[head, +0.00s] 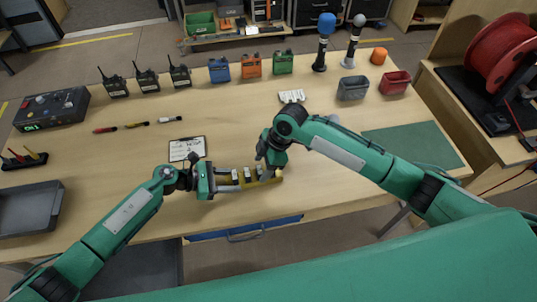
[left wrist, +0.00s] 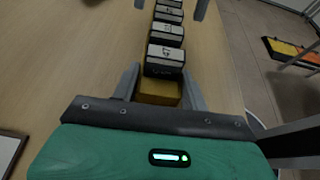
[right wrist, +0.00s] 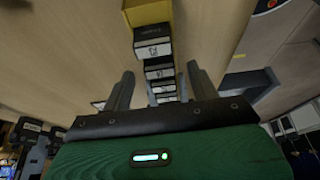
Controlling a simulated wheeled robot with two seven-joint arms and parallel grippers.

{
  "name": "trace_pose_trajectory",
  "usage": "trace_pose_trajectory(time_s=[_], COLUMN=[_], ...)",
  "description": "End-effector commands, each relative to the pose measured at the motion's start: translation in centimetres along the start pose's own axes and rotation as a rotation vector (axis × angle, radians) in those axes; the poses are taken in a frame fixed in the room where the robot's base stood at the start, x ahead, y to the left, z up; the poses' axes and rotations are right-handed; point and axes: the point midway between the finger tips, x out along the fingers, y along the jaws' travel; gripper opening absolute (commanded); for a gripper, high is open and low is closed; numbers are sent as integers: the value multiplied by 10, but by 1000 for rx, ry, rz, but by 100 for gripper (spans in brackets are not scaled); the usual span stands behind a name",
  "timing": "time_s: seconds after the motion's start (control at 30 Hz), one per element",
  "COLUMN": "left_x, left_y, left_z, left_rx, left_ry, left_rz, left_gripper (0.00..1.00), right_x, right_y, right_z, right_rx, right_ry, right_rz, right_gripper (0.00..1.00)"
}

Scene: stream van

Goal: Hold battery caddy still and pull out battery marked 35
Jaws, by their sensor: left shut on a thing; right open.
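The yellow battery caddy (head: 265,183) lies near the table's front edge, with a row of black batteries with white labels (head: 247,173) standing in it. My left gripper (head: 228,179) is shut on the caddy's left end; in the left wrist view its fingers flank the yellow end block (left wrist: 158,92). My right gripper (head: 270,165) is open over the caddy's right part, pointing down. In the right wrist view its fingers are spread on either side of the battery row, with batteries (right wrist: 153,48) between and beyond them. The label numbers are too small to read surely, so I cannot tell which is 35.
A clipboard (head: 187,149) lies behind my left gripper. A green mat (head: 413,146) lies at the right and a grey tray (head: 28,208) at the left. Radios (head: 147,81), coloured battery packs (head: 251,66), microphones (head: 323,42) and bins (head: 352,88) stand along the back. The middle left is mostly clear.

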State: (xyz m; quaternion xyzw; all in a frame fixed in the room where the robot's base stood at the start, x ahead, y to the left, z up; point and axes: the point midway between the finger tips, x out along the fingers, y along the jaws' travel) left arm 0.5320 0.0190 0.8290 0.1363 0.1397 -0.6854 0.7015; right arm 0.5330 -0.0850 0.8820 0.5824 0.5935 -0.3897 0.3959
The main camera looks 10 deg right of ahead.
Motion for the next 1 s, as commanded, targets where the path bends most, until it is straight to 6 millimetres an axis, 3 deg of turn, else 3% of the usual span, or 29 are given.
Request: trace_pose_trajectory(time_s=[0.13,0.43,0.7,0.73,0.87,1.0], left_x=[0,0,0,0,0,0], left_y=[0,0,0,0,0,0], left_z=[0,0,0,0,0,0], left_rx=[0,0,0,0,0,0], left_ry=[0,0,0,0,0,0], left_rz=[1,1,0,0,0,1], left_gripper=[21,21,21,21,21,21], right_x=[10,12,12,12,12,11], right_y=[0,0,0,0,0,0], right_z=[0,0,0,0,0,0], right_rx=[-1,-1,-1,-1,-1,-1], right_ry=[-1,-1,0,0,0,0], right_rz=[1,1,1,1,1,1], right_gripper=[60,60,12,32,7,6])
